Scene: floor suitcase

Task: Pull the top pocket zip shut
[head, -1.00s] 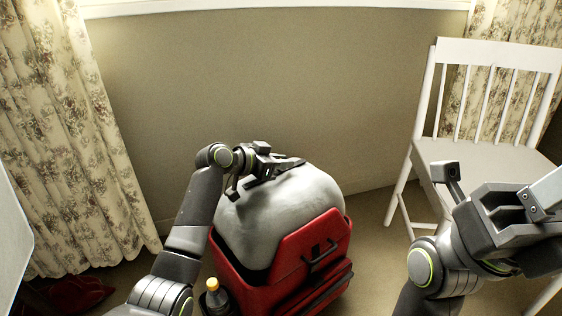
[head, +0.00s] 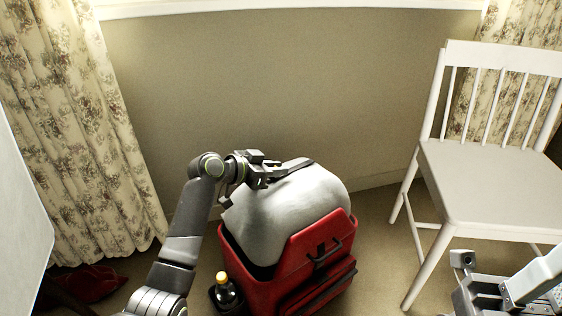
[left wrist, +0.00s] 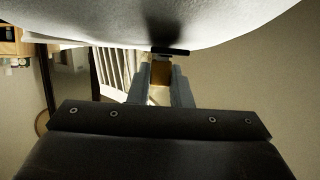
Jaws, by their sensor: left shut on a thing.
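The red suitcase (head: 338,256) stands on the floor in the head view, a large grey-white bulge (head: 290,215) rising from its open top. A dark strip (head: 298,165) lies along the top of the bulge. My left gripper (head: 278,174) is at the top left of the bulge. In the left wrist view its fingers (left wrist: 160,84) are shut on a small orange-brown piece (left wrist: 160,82), perhaps the zip pull, beside a dark tab (left wrist: 169,51) under the pale surface. The zip's teeth cannot be made out. My right gripper (head: 520,290) is cut off at the lower right edge.
A white chair (head: 490,185) is at the right, a flowered curtain (head: 75,130) at the left. A red item (head: 95,283) lies on the floor. A bare wall stands behind.

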